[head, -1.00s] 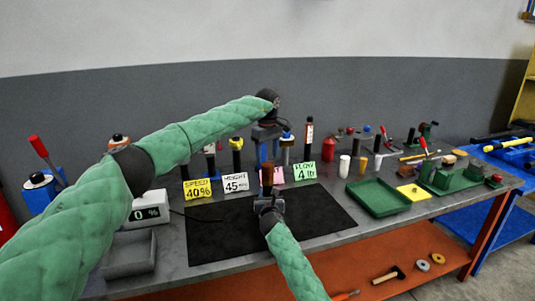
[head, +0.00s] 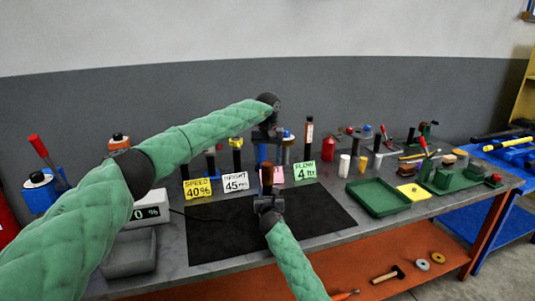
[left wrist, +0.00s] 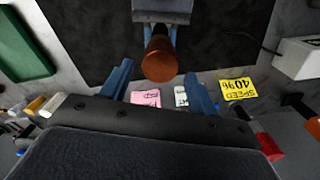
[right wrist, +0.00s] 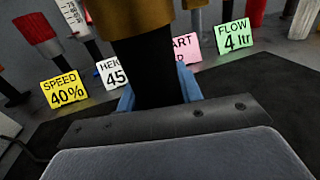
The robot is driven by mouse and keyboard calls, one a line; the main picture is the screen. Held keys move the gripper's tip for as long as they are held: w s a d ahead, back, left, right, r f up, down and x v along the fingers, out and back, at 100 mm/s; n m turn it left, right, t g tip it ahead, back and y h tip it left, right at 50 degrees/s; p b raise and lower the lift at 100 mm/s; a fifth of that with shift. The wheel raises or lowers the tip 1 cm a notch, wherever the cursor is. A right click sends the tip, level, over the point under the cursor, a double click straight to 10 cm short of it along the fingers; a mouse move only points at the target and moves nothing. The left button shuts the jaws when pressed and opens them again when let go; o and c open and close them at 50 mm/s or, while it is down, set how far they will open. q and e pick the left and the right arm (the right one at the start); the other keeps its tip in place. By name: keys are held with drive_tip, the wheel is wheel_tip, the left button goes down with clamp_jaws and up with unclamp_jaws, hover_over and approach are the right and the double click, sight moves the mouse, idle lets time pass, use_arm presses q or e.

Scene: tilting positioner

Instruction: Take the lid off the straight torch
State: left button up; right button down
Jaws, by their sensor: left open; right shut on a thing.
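The straight torch (right wrist: 155,78) is a black upright cylinder in the right wrist view, with a brown-orange lid (right wrist: 143,15) on top. My right gripper (head: 268,204) is shut on its black body above the dark mat. In the head view the lid (head: 267,175) shows just above that gripper. My left gripper (head: 268,150) is open, above the lid and pointing down. In the left wrist view the lid (left wrist: 160,62) lies between the spread blue fingers and beyond their tips, with a gap on each side. The torch's lower end is hidden by my right gripper.
The dark mat (head: 215,240) is mostly bare. Cards reading speed (head: 198,188), height (head: 235,182) and flow (head: 305,171) stand behind it, with several upright tools further back. A grey bin (head: 130,262) is at left; a green tray (head: 378,204) is at right.

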sight(267, 163)
use_arm(q)
wheel_tip(267, 163, down, 7)
drive_tip(key=shift+r, duration=0.2)
use_arm(e)
drive_tip(key=shift+r, duration=0.1)
use_arm(q)
drive_tip(key=c, duration=1)
drive_tip(key=shift+o, duration=0.2)
drive_tip(key=n, duration=2)
drive_tip(key=shift+r, duration=0.1)
use_arm(e)
drive_tip(key=shift+a, duration=0.1)
use_arm(q)
drive_tip(key=n, duration=0.7)
drive_tip(key=shift+w, duration=0.1)
drive_tip(key=n, duration=0.7)
use_arm(e)
drive_tip(key=shift+s, duration=0.1)
use_arm(q)
drive_tip(key=n, duration=2)
drive_tip(key=shift+r, duration=0.1)
drive_tip(key=shift+r, duration=0.25)
